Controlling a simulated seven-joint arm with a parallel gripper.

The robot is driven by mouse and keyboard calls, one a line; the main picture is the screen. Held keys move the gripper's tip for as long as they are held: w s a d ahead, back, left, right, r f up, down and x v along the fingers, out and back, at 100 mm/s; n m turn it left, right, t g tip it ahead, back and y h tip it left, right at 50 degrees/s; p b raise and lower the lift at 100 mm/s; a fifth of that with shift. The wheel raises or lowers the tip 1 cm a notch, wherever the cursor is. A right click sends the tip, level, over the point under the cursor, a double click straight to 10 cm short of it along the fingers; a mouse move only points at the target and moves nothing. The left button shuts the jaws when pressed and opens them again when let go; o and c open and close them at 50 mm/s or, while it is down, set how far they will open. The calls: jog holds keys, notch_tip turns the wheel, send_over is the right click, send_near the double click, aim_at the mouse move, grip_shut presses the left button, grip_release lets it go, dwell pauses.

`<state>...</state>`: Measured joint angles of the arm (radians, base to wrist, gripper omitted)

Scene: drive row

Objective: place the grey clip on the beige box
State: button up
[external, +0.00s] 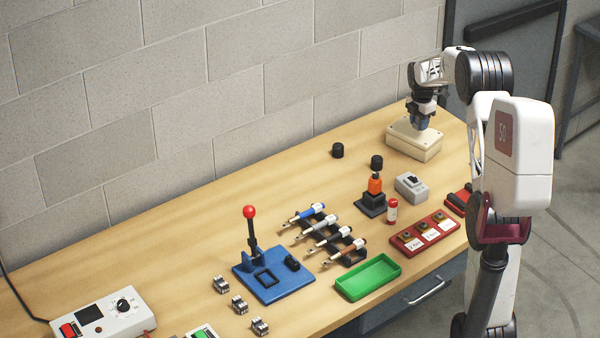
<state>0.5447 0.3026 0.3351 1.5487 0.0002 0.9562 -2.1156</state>
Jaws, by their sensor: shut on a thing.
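The beige box (402,143) stands at the far right end of the bench, with a light top. My gripper (423,126) points down over the right part of the box top. It is shut on a small grey thing that looks like the grey clip, mostly hidden between the fingers. I cannot tell whether the clip touches the box top.

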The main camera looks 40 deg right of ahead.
aim_at(410, 132)
jog(key=shift+w+d+f, duration=0.1)
jog(key=shift+w+d, duration=0.5)
jog(key=shift+w, duration=0.35)
jog(key=shift+w+d+f, duration=0.1)
jog(key=shift+w+d, duration=0.45)
jog(key=shift+w, duration=0.4)
jog(key=shift+f, duration=1.75)
jog(key=o, duration=0.9)
jog(key=shift+f, duration=0.15)
notch_tip(410, 132, up, 12)
jog(key=shift+r, duration=0.2)
